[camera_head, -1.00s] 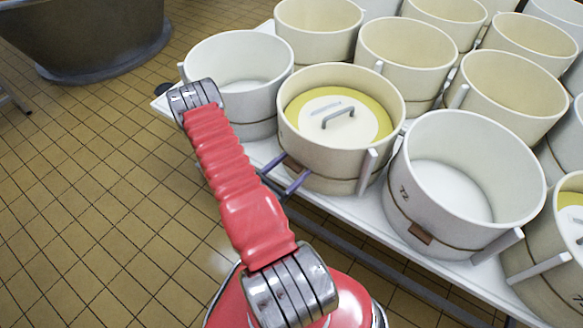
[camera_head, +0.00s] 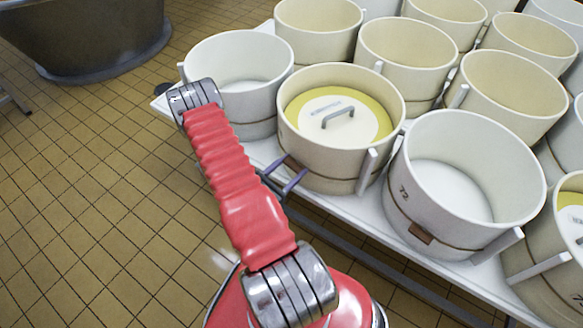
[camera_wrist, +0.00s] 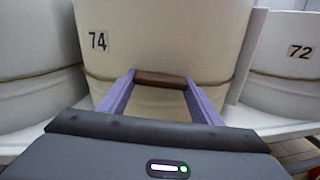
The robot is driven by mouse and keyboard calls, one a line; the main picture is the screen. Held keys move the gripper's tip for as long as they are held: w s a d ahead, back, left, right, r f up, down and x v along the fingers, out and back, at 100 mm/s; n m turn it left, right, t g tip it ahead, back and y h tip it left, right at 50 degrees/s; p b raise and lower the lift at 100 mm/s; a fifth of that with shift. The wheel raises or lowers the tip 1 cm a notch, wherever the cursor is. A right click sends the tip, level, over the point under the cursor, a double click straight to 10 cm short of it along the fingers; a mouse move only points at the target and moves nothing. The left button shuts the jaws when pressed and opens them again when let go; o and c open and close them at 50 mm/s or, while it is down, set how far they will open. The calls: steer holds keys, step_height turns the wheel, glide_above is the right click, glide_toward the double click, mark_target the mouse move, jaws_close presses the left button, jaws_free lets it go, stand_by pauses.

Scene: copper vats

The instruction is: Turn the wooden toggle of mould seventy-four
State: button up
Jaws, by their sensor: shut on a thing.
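Mould seventy-four (camera_wrist: 165,40) is a cream tub with a "74" label, filling the middle of the wrist view. In the head view mould seventy-four (camera_head: 335,158) holds a yellow-rimmed white lid with a grey handle. The wooden toggle (camera_wrist: 160,79) is a small brown bar lying about level across the mould's front, on its band line. My gripper (camera_wrist: 160,80) has its two purple fingers shut on the toggle, one at each end. In the head view my gripper (camera_head: 295,165) reaches the mould's lower front, and the toggle is hardly visible there.
Mould 72 (camera_head: 462,190) stands close on the right, with its own brown toggle (camera_head: 421,232). Another open tub (camera_head: 250,110) stands on the left. Several more tubs fill the white table (camera_head: 270,150) behind.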

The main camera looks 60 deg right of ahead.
steer(key=shift+w+m, duration=0.1)
steer(key=shift+m, duration=0.9)
steer(key=o, duration=1.1)
steer(key=shift+c, duration=0.2)
steer(key=shift+a, duration=0.1)
steer(key=v, duration=1.3)
steer(key=shift+a, duration=0.3)
steer(key=shift+w, duration=0.1)
